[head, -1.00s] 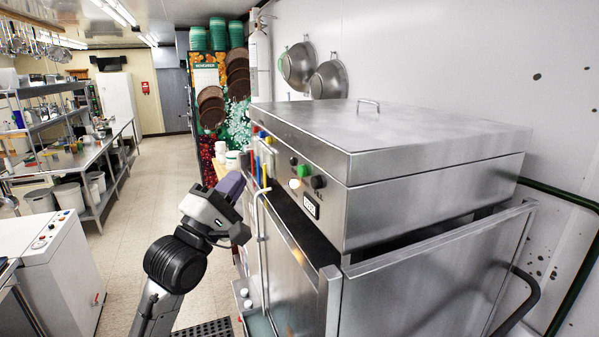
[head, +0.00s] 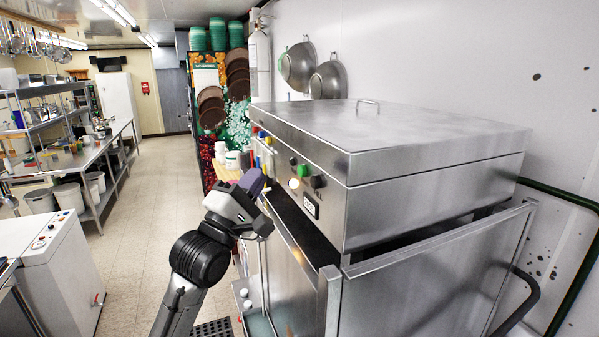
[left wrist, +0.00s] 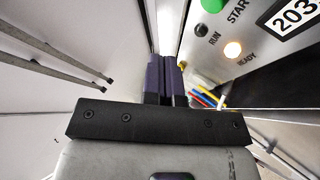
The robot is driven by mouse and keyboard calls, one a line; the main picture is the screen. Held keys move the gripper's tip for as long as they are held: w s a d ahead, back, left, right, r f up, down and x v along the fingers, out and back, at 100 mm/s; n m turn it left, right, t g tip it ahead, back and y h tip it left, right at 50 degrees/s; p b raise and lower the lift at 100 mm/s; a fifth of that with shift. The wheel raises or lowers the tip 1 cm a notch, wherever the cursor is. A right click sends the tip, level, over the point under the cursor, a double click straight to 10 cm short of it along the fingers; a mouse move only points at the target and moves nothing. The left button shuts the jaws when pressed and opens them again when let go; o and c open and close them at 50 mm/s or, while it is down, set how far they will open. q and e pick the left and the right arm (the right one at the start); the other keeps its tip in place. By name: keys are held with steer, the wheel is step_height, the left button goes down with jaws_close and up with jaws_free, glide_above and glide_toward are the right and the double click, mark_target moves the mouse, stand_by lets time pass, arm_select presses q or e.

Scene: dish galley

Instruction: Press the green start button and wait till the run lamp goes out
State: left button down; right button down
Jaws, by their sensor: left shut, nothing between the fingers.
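The green start button (head: 303,171) is on the front panel of the steel dish machine (head: 400,195). In the left wrist view the button (left wrist: 213,4) is partly cut off at the top edge. The run lamp (left wrist: 201,31) beside it looks dark. The ready lamp (left wrist: 233,49) glows warm white; it also glows in the head view (head: 294,184). My left gripper (head: 257,182) is shut and empty, its purple fingers left of the panel and apart from the button. The fingers also show together in the left wrist view (left wrist: 166,66). My right gripper is not in view.
A display (head: 311,205) and a black knob (head: 317,182) sit near the button. The machine's steel front panels stand below. Coloured items hang on the wall behind the gripper. A white unit (head: 60,255) stands at left, with free floor (head: 150,190) between.

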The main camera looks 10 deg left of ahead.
mark_target(302, 171)
arm_select(q)
steer(key=shift+w+d+p, duration=0.2)
steer(key=shift+w+d, duration=0.55)
steer(key=shift+d, duration=0.25)
steer(key=shift+w+d+p, duration=0.15)
steer(key=shift+w+d, duration=0.6)
steer(key=shift+d, duration=0.2)
steer(key=shift+w+d, duration=0.1)
steer(key=shift+d, duration=0.05)
stand_by(0.7)
steer(key=shift+w+d+p, duration=0.15)
steer(key=shift+d+p, duration=0.05)
steer(key=shift+p, duration=0.1)
steer(key=shift+w+d, duration=0.25)
steer(key=shift+d, duration=0.1)
stand_by(1.1)
steer(key=shift+s+a, duration=0.1)
steer(key=shift+s+a+p, duration=0.3)
steer(key=shift+s+a, duration=0.1)
steer(key=shift+a, duration=0.15)
